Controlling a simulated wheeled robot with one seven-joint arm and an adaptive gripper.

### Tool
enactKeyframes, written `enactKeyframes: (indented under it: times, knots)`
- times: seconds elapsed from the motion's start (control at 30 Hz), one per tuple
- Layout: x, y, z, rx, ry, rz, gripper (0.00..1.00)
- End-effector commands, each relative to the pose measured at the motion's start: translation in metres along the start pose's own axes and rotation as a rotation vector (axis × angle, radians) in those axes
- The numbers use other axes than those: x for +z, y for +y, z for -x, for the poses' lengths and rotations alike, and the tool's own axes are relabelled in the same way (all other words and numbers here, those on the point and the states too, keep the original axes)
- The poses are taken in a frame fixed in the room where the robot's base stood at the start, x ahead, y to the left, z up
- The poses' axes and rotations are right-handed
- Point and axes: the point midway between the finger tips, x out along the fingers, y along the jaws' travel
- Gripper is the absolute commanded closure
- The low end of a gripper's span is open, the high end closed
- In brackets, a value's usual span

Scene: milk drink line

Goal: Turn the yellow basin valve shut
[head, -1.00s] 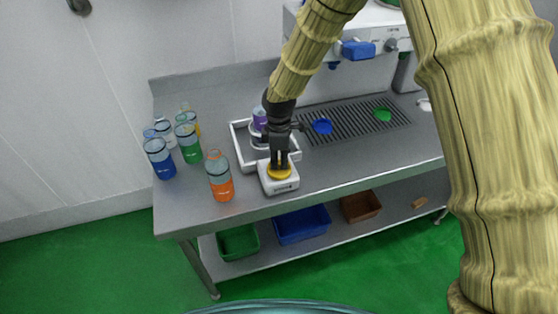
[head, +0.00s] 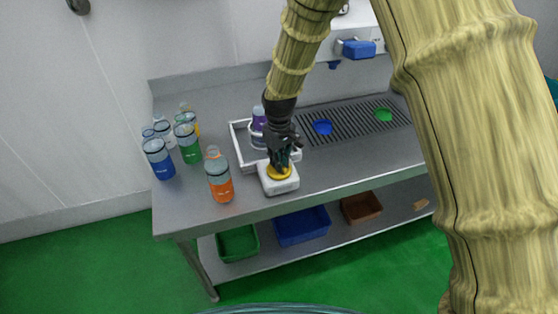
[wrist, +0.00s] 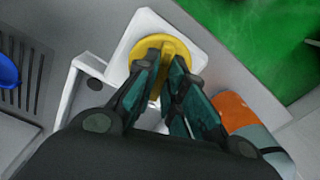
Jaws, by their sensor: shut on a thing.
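The yellow basin valve (head: 287,175) is a round knob on a white square block (head: 281,186) near the table's front edge. My gripper (head: 280,167) points down onto it from above. In the wrist view the yellow valve (wrist: 180,46) shows as a disc with a raised bar, and the fingers of my gripper (wrist: 160,72) are closed on either side of that bar. The white block (wrist: 140,30) lies under the disc. The fingertips hide part of the bar.
An orange bottle (head: 220,186) stands just left of the block, with several other bottles behind it. A white tray (head: 241,146) holding a purple bottle (head: 258,120) is close behind. A drip grate (head: 350,119) with blue and green discs lies to the right.

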Motion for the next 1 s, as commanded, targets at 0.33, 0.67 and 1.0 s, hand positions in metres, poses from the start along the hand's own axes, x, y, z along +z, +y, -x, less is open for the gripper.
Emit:
enactKeyframes:
  times: [0.33, 0.67, 1.0]
  knots:
    - [-0.0011, 0.0008, 0.0012, 0.002, 0.003, -0.233, 1.00]
    - [-0.0012, 0.0010, 0.0014, 0.001, 0.003, -0.331, 1.00]
    - [-0.0012, 0.0013, 0.0015, 0.001, 0.004, -0.343, 1.00]
